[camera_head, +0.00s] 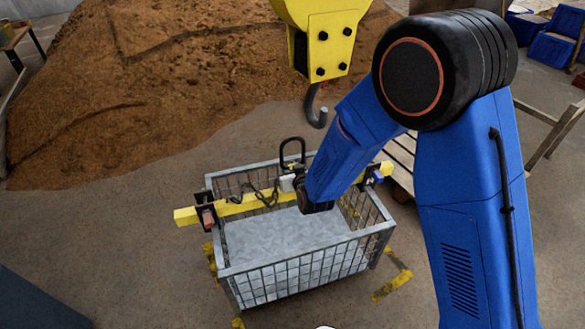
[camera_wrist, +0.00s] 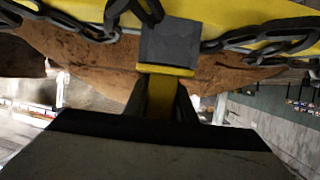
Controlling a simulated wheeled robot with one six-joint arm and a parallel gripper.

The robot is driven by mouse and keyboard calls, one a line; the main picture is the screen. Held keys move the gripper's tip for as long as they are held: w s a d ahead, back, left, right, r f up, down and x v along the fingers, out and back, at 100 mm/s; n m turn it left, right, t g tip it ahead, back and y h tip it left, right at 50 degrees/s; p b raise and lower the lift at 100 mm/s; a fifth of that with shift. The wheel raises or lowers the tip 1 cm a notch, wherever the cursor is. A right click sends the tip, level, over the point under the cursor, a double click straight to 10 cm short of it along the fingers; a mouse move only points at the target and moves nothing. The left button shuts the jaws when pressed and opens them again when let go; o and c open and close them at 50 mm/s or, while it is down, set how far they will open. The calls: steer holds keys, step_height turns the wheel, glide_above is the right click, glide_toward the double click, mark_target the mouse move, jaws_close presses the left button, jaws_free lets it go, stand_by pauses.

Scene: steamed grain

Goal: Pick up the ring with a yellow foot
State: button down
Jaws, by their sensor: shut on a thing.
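A black ring (camera_head: 292,150) stands upright above the yellow beam (camera_head: 235,206) that lies across the wire crate (camera_head: 313,255). In the head view its foot is hidden around my wrist. In the wrist view, a grey block (camera_wrist: 168,42) with a yellow foot (camera_wrist: 160,95) below it sits in the middle. My gripper (camera_wrist: 160,105) is shut on this yellow foot, one dark finger on each side. The ring's loop cannot be made out clearly in the wrist view. The yellow beam also runs along the top there (camera_wrist: 225,14).
Dark chains (camera_head: 262,196) hang along the beam, close to my gripper. A hook (camera_head: 317,108) under a yellow block (camera_head: 328,45) hangs above the crate. A brown grain heap (camera_head: 160,75) lies behind.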

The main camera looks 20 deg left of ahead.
steer(key=shift+r, duration=0.1)
stand_by(0.4)
step_height(320, 180, up, 14)
steer(key=shift+r, duration=0.25)
stand_by(1.6)
stand_by(0.7)
